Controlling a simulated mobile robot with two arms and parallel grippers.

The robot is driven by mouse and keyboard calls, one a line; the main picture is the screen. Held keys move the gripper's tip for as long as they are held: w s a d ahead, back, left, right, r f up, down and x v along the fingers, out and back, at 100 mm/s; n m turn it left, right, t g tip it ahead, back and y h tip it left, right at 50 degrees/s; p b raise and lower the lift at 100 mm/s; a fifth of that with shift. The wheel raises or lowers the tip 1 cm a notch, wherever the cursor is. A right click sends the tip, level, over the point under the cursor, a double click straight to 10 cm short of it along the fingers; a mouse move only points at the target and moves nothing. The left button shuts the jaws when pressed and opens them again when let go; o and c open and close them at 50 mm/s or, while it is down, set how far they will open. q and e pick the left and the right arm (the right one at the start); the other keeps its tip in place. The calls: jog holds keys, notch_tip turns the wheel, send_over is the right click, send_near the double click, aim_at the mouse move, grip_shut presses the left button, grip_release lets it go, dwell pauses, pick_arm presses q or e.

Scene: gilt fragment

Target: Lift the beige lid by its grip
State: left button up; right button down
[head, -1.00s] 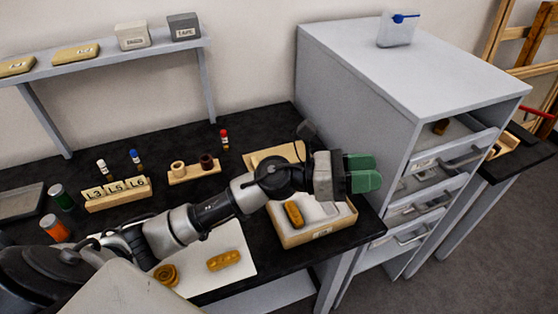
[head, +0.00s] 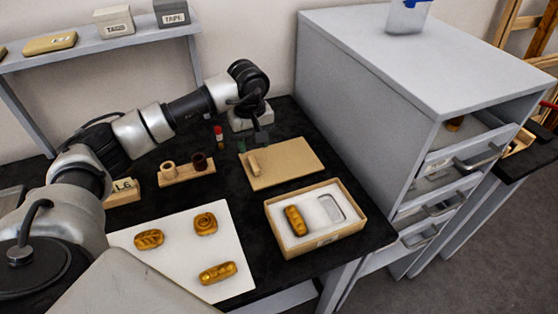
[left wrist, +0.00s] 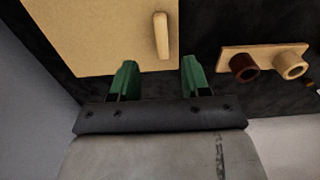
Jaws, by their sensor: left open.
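The beige lid (head: 292,158) lies flat on the black bench behind the open box. Its grip (head: 253,163), a short raised bar, is near the lid's left edge. In the left wrist view the lid (left wrist: 90,35) and its grip (left wrist: 161,36) show beyond the fingertips. My left gripper (head: 251,141) points down at the lid's back left edge, behind the grip. Its green fingers (left wrist: 158,75) are open and empty, with the grip ahead of the gap between them. The fingertips' height above the lid is hard to tell. My right gripper is out of view.
The open box (head: 282,243) holds a gold fragment (head: 295,220) and an empty recess. A wooden holder (head: 187,174) with two rings and a red-capped vial (head: 219,137) are left of the lid. A grey cabinet (head: 335,95) stands close on the right.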

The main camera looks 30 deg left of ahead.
aim_at(254, 162)
pick_arm(q)
jog(key=shift+f, duration=0.75)
jog(key=f, duration=0.1)
jog(key=f+p, duration=0.1)
jog(key=f, duration=0.2)
jog(key=shift+s+f+p, duration=0.15)
jog(key=shift+s+p, duration=0.1)
jog(key=shift+p, duration=0.1)
jog(key=shift+f, duration=0.4)
jog(key=shift+c, duration=0.3)
grip_shut()
